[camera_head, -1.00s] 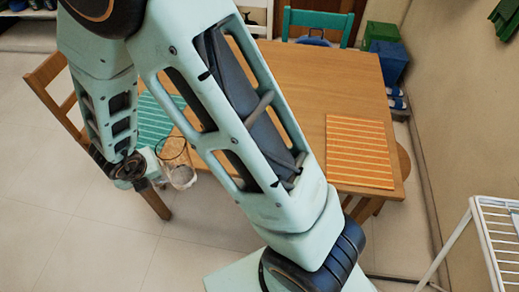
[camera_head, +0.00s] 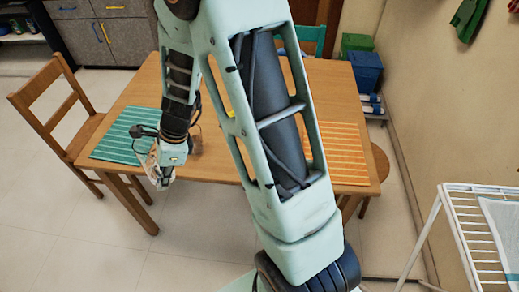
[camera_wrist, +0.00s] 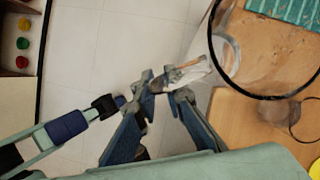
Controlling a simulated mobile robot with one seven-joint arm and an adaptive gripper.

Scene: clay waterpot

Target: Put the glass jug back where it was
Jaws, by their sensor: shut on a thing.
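The clear glass jug (camera_wrist: 200,78) has a black rim and shows in the wrist view, by the table's edge. My gripper (camera_wrist: 162,84) is shut on the jug, at what looks like its handle side. In the head view my gripper (camera_head: 158,176) is at the table's front left edge, near the green striped mat. The jug is mostly hidden there by my gripper, and I cannot tell whether it touches the table. A small brown round object (camera_wrist: 279,110) is on the table beyond the jug, partly blurred by the glass.
The wooden table (camera_head: 225,165) carries a green striped mat (camera_head: 117,135) at left and an orange striped mat (camera_head: 341,150) at right. A wooden chair (camera_head: 72,120) stands at the left. A white rack (camera_head: 470,225) is at front right. Floor is free in front.

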